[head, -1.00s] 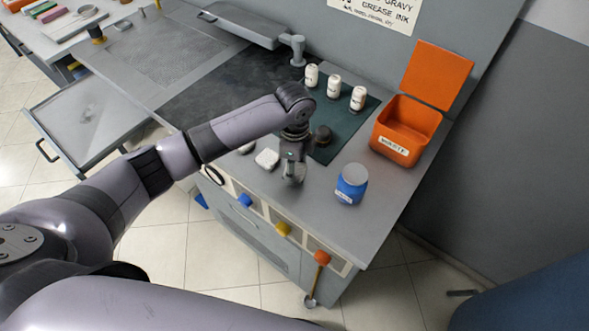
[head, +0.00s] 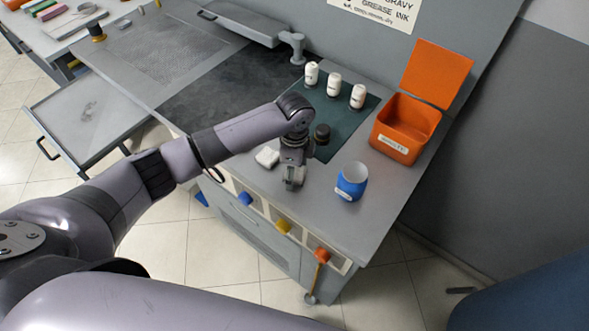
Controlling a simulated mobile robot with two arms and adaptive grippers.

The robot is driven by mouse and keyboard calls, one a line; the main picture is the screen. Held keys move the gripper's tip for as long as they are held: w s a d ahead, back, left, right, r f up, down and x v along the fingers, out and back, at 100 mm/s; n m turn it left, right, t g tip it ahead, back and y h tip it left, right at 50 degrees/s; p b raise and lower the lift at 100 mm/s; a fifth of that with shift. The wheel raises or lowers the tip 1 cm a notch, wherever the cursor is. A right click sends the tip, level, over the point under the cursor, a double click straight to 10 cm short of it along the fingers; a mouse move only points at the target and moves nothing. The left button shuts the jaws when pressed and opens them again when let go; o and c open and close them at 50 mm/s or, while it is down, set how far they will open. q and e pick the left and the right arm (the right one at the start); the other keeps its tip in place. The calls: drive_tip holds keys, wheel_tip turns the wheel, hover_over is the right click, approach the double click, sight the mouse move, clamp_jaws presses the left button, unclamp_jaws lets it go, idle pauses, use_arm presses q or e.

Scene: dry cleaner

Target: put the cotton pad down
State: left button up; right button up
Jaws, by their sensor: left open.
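A white, squarish pad (head: 267,157), which looks like the cotton pad, lies on the grey counter (head: 325,215). My left gripper (head: 294,184) points down just above the counter, to the right of the pad and apart from it. Its jaws are open and I see nothing between them, though the fingertips are small in view. A blue jar (head: 351,187) with a pale top stands to the right of the gripper. My right gripper is not in view.
Several white-labelled bottles (head: 334,85) and a dark round object (head: 322,133) stand on a green mat (head: 346,128). An open orange waste bin (head: 396,150) is at the right. Coloured knobs (head: 283,227) line the counter front. The counter's front right is clear.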

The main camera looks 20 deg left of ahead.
use_arm(q)
drive_tip(key=shift+r, duration=0.3)
wheel_tip(320, 180, up, 12)
drive_tip(key=b, duration=0.2)
drive_tip(key=shift+f, duration=0.15)
idle(0.3)
